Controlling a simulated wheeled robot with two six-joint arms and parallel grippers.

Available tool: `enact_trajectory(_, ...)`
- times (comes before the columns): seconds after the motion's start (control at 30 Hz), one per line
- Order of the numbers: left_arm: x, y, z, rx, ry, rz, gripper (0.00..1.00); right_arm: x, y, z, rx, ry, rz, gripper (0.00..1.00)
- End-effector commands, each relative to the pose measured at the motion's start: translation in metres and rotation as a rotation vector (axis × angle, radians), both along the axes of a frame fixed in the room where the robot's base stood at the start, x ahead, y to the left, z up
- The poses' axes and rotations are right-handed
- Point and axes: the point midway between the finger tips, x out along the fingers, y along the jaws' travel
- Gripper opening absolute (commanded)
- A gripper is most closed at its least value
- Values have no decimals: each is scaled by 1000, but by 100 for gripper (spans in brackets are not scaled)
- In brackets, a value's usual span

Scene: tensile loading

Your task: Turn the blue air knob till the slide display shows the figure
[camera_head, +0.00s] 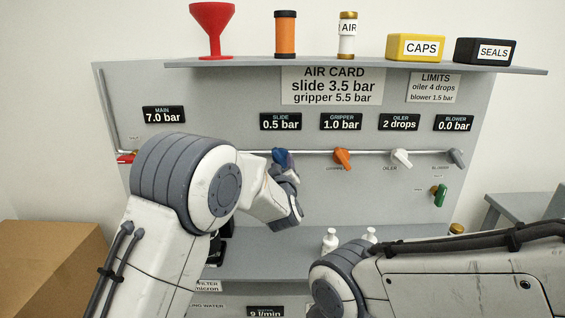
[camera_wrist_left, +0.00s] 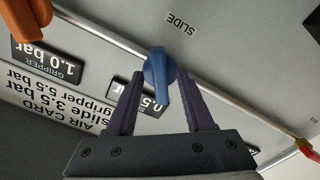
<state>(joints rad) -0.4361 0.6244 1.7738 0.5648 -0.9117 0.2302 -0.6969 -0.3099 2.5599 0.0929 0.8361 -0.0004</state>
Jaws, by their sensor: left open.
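The blue air knob (camera_head: 281,156) sits on the pipe under the slide display (camera_head: 280,121), which reads 0.5 bar. The air card (camera_head: 331,85) gives slide 3.5 bar and gripper 5.5 bar. My left gripper (camera_head: 283,172) is at the blue knob and partly covers it. In the left wrist view the blue knob (camera_wrist_left: 158,72) lies between the fingertips of my left gripper (camera_wrist_left: 157,78), its handle pointing toward the palm. The fingers are open; I cannot tell whether either touches the knob. My right arm enters at the lower right, its gripper out of view.
Right of the blue knob on the pipe are an orange knob (camera_head: 342,158), a white knob (camera_head: 401,158) and a grey knob (camera_head: 456,158). A green valve (camera_head: 439,195) is lower right. A shelf (camera_head: 350,64) juts out above.

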Motion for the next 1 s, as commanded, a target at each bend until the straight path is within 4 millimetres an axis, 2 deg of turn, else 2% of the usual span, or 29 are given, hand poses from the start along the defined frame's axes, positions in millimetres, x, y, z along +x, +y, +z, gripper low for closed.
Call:
enact_trajectory(0.13,7,0,0,1,1,0,52,0,0,1,0,0,0,52)
enact_trajectory(0.37,8,0,0,1,1,-1,52,0,0,1,0,0,0,52)
enact_trajectory(0.4,8,0,0,1,1,-1,45,0,0,1,0,0,0,52)
enact_trajectory(0.47,7,0,0,1,1,-1,22,0,0,1,0,0,0,52)
enact_trajectory(0.5,7,0,0,1,1,-1,7,0,0,1,0,0,0,52)
enact_trajectory(0.53,7,0,0,1,1,-1,0,0,0,1,0,0,0,52)
enact_trajectory(0.77,7,0,-1,-4,1,-1,0,0,0,0,0,0,0,52)
enact_trajectory(1.0,7,0,-3,-72,-1,-1,0,0,0,-14,0,0,0,52)
